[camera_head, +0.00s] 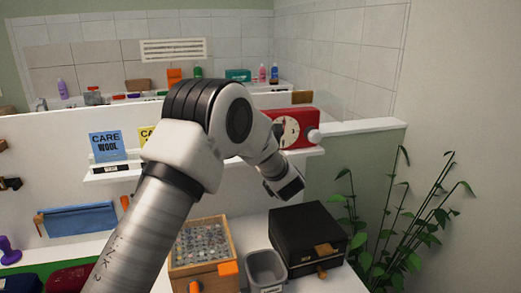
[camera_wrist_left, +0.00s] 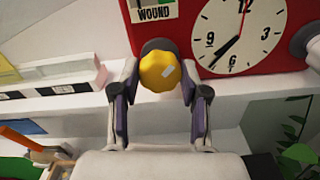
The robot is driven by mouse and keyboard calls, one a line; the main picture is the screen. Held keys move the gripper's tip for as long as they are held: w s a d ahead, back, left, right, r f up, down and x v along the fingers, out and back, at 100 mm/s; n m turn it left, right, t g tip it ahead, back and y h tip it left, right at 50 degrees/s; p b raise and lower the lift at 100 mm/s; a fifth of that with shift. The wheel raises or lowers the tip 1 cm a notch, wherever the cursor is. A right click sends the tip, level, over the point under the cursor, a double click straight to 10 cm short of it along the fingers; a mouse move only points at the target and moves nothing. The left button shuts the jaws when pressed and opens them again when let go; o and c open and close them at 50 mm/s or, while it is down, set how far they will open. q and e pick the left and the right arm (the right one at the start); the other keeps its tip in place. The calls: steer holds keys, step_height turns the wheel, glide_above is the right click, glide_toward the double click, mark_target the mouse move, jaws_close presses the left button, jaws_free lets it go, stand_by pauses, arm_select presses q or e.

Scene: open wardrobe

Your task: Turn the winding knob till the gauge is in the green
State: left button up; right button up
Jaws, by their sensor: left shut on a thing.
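A red clock box (camera_head: 299,120) stands on the white ledge, its white dial (camera_head: 286,132) partly hidden by my arm. In the left wrist view its dial (camera_wrist_left: 238,35) shows black hands and a red hand near twelve. A label reading WOUND (camera_wrist_left: 155,12) is cut off at the top edge, with a bit of green above it. No gauge pointer shows there. Below it is the yellow winding knob (camera_wrist_left: 160,71) with a pale mark on its face. My left gripper (camera_wrist_left: 160,88) is shut on the knob, one finger on each side. In the head view the fingers and knob are hidden.
Care cards (camera_head: 106,146) stand on the ledge to the left. Below are a wooden tray (camera_head: 234,244), a grey bin (camera_head: 265,268) and a black case (camera_head: 309,233). A plant (camera_head: 390,225) stands at right.

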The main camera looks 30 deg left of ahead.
arm_select(q)
steer(key=shift+w+a+n+p, duration=0.1)
steer(key=shift+n+p, duration=4)
steer(key=shift+n, duration=12.5)
